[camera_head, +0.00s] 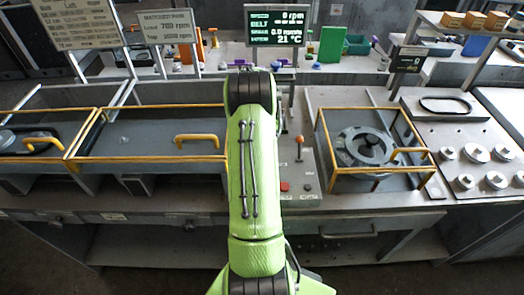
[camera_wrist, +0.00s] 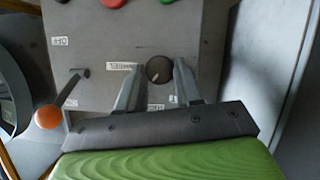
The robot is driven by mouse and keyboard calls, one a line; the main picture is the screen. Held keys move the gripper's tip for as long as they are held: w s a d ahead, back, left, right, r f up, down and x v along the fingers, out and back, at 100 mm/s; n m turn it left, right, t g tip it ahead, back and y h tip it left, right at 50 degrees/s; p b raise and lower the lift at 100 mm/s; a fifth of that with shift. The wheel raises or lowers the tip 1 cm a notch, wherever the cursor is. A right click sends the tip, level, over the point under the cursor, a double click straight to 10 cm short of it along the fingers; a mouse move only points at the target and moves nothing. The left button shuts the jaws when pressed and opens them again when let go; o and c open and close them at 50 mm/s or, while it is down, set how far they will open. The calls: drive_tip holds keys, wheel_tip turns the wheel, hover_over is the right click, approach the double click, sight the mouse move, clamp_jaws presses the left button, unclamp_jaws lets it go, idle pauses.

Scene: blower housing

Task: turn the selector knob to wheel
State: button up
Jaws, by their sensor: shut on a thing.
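The selector knob (camera_wrist: 159,69) is a dark round knob on a grey control panel (camera_wrist: 205,20) in the wrist view. A short pale mark on it points down and left. A label that seems to read WHEEL (camera_wrist: 121,65) sits left of the knob. Another label (camera_wrist: 155,106), too small to read, lies below it. My gripper (camera_wrist: 160,74) has one finger on each side of the knob and is shut on it. In the head view my green arm hides the knob and gripper; part of the panel (camera_head: 307,188) shows to its right.
An orange-tipped lever (camera_wrist: 47,117) stands left of my gripper in the wrist view. Red (camera_wrist: 111,3) and green (camera_wrist: 166,2) buttons are at the panel's top. In the head view, a yellow-framed guard (camera_head: 326,150) with a round housing (camera_head: 365,147) stands right of the panel.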

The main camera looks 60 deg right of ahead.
drive_tip(key=m, duration=0.2)
drive_tip(key=m+t, duration=0.1)
drive_tip(key=m, duration=0.1)
drive_tip(key=m+t, duration=0.1)
drive_tip(key=m, duration=0.1)
drive_tip(key=shift+s+d+y, duration=0.15)
drive_tip(key=shift+s+y, duration=0.1)
drive_tip(key=shift+y, duration=0.15)
drive_tip(key=shift+s+m+t+p, duration=0.15)
drive_tip(key=shift+m+t+p, duration=0.7)
drive_tip(key=shift+m, duration=1.65)
drive_tip(key=shift+t+b, duration=0.25)
drive_tip(key=shift+b, duration=0.05)
drive_tip(key=o, duration=1)
drive_tip(key=shift+o, duration=0.2)
drive_tip(key=p+v, duration=0.3)
drive_tip(key=v, duration=1.2)
drive_tip(key=shift+s+r, duration=0.15)
drive_tip(key=shift+r, duration=0.25)
